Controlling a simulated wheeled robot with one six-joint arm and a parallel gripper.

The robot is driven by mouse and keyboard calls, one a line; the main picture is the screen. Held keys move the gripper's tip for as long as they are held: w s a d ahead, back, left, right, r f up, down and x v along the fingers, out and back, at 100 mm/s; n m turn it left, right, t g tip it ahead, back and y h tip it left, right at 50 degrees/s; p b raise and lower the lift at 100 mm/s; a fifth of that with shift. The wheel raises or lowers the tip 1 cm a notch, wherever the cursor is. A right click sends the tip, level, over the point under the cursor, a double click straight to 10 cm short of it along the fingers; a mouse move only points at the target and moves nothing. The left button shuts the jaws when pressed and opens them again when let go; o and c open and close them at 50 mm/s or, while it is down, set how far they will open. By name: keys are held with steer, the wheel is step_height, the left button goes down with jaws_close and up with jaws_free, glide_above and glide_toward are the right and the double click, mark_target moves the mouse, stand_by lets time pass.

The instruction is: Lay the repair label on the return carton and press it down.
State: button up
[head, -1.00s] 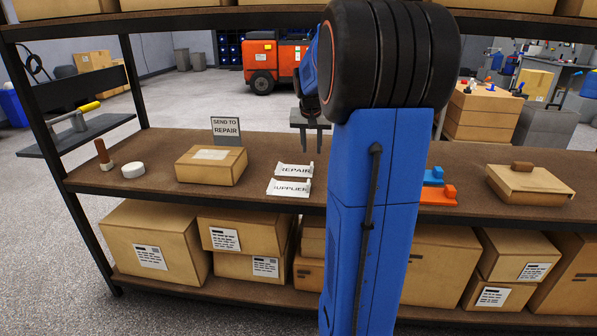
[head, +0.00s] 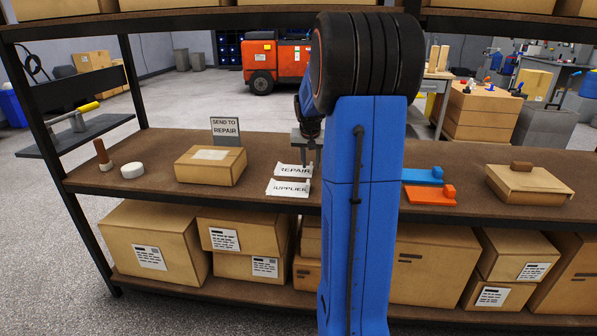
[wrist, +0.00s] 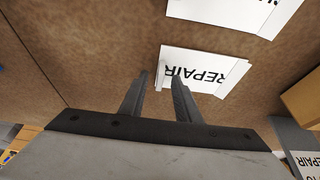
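The repair label (head: 292,171), a white strip printed REPAIR, lies on the brown shelf just beyond the similar supplier label (head: 288,187). The return carton (head: 203,172) is closed, stands to their left and has a pale patch on top; its edge shows in the wrist view (wrist: 304,100). My gripper (head: 310,164) is low over the repair label's right end. In the wrist view my gripper (wrist: 158,77) is open, its two fingers apart at the end of the repair label (wrist: 203,72). I cannot tell whether they touch it.
A SEND TO REPAIR sign (head: 226,130) stands behind the carton. A white roll (head: 133,170) and a wooden-handled tool (head: 104,155) are at far left. Blue (head: 422,175) and orange (head: 430,194) pieces and another carton (head: 530,182) are at right. An upper shelf runs overhead.

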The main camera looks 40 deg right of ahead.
jaws_close()
steer(key=shift+r, duration=0.1)
